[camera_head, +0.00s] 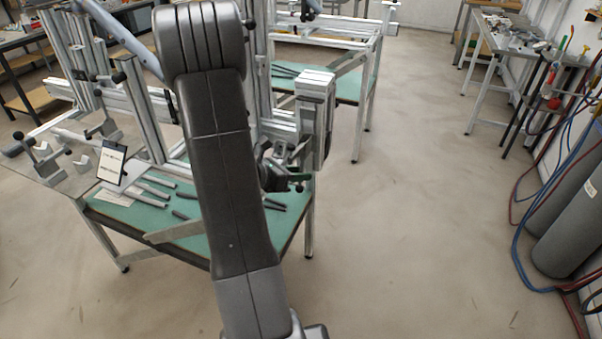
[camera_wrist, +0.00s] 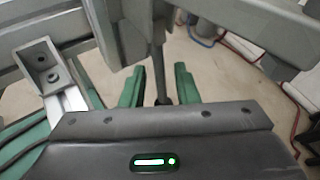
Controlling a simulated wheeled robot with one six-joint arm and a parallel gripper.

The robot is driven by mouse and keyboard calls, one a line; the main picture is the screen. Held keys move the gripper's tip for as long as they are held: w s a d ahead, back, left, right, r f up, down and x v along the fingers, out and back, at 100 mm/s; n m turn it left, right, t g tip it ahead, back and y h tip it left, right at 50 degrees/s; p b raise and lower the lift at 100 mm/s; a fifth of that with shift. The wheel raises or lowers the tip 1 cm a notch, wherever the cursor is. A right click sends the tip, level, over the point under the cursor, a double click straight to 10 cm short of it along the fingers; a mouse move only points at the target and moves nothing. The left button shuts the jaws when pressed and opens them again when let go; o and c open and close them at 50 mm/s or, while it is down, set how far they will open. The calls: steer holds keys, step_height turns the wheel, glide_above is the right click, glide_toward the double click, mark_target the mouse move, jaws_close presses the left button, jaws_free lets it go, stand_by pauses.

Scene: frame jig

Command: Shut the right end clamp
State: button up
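In the wrist view my gripper (camera_wrist: 160,83) has its two green fingers apart. A dark, slim lever (camera_wrist: 160,82) with a rounded end stands between them, with a gap visible on either side. It hangs from a grey clamp body (camera_wrist: 133,32) on the metal frame and appears to be the right end clamp's handle. In the head view my gripper (camera_head: 272,176) is at the right end of the frame, mostly hidden by my arm. Dark clamp parts (camera_head: 297,187) show beside it. Whether the clamp is open or shut cannot be told.
A grey angle bracket (camera_wrist: 42,66) and frame rails (camera_wrist: 225,20) lie close around the gripper in the wrist view. The green-topped table (camera_head: 160,216) carries loose dark and metal bars. Open floor (camera_head: 420,230) lies to the right, before the gas cylinders (camera_head: 570,225).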

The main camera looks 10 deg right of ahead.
steer(key=shift+w+d+f, duration=0.15)
steer(key=shift+d+f, duration=0.1)
steer(key=shift+d, duration=0.25)
jaws_close()
